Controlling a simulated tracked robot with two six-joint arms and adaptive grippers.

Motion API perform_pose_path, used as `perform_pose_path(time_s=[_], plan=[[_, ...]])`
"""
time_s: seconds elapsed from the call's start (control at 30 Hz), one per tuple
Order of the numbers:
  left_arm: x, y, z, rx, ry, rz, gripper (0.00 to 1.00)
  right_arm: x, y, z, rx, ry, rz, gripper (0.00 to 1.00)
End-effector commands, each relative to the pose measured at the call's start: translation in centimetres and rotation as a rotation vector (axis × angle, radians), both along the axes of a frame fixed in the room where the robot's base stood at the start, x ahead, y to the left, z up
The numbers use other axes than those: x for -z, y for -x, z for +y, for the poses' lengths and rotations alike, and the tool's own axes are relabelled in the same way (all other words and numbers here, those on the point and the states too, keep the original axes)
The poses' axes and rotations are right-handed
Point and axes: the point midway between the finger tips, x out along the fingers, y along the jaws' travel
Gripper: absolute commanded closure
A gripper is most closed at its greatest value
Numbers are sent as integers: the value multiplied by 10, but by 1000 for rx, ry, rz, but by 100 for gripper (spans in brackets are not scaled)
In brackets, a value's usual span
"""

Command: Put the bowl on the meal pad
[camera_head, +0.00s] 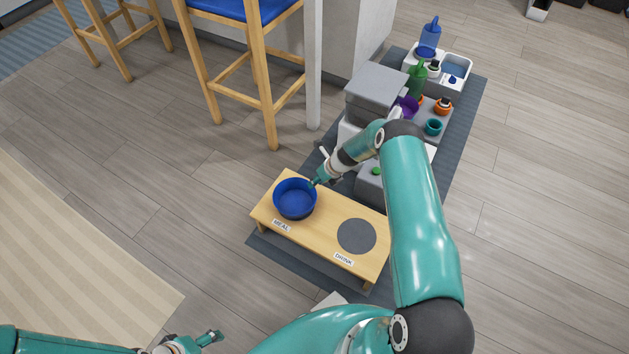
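The blue bowl (295,205) stands upright and looks empty. It sits on the left part of a low wooden stand (318,229), above the "MEAL" label (282,226), and covers the meal pad there. My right gripper (315,182) reaches in from the right, with its fingertips at the bowl's upper right rim. It is too small to tell whether the fingers grip the rim or stand apart. My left gripper (208,338) is low at the bottom edge, far from the bowl; its finger opening is unclear.
A bare dark round drink pad (357,236) lies on the stand's right part, above the "DRINK" label (343,259). Grey boxes (375,90) and trays with bottles and cups stand behind on the dark mat (464,105). A stool (262,75) stands at the back; floor at left is clear.

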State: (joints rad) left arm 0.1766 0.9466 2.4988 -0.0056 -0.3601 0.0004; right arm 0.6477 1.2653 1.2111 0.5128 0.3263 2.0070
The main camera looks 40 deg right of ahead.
Motion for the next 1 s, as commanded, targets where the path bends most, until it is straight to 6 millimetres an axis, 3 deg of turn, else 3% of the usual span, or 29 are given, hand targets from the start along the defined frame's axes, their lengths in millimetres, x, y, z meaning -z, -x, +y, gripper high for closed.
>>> perform_pose_path(time_s=[0.03,0.2,0.37,0.47,0.57,0.67,0.77,0.9,1.0], plan=[[-8,0,0,0,0,0,34,-15,5,-3,2,0,0,69],[-16,0,0,0,0,0,34,-41,17,-11,2,1,-1,69],[-20,0,0,0,0,0,34,-55,24,-13,-5,2,0,69],[-21,0,0,0,0,0,34,-57,29,-2,-70,22,1,69],[-21,0,0,0,0,0,34,-55,38,26,-248,80,-5,69],[-20,0,0,0,0,0,34,-53,57,71,-561,174,-28,69],[-20,0,0,0,0,0,34,-56,88,125,-985,285,-86,69],[-20,0,0,0,0,0,34,-72,143,198,-1643,429,-244,69],[-20,0,0,0,0,0,34,-88,184,238,-2070,512,-399,69]])
